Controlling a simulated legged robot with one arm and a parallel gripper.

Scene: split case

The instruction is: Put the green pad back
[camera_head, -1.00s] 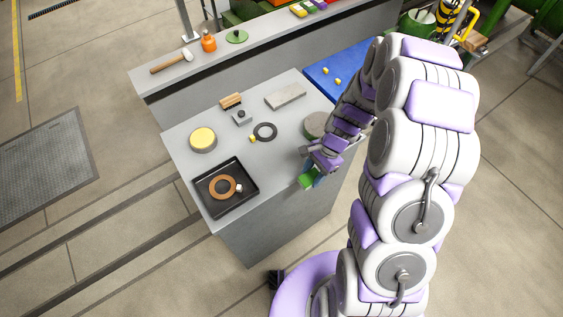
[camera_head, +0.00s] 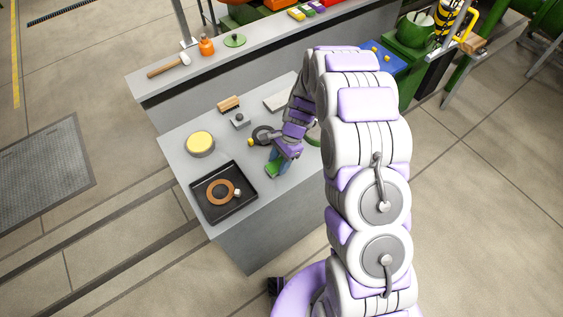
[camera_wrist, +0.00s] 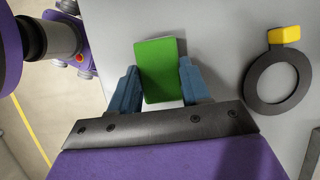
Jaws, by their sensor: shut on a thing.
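The green pad (camera_head: 273,170) is a small flat rectangular block. In the wrist view the green pad (camera_wrist: 158,68) lies between the two blue fingers of my gripper (camera_wrist: 159,84), which is shut on it. In the head view my gripper (camera_head: 282,160) is low over the front right part of the grey bench (camera_head: 215,240), right of the black tray. I cannot tell from these views whether the pad touches the bench top.
A black tray (camera_head: 211,212) holds an orange-brown ring (camera_head: 221,183) and a small white piece. A yellow-topped round tin (camera_head: 200,143), a small grey block (camera_head: 239,121), a wooden block (camera_head: 229,103) and a dark ring (camera_wrist: 252,92) with a yellow tab stand around. A green-edged thing (camera_head: 314,141) is partly hidden by my arm.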

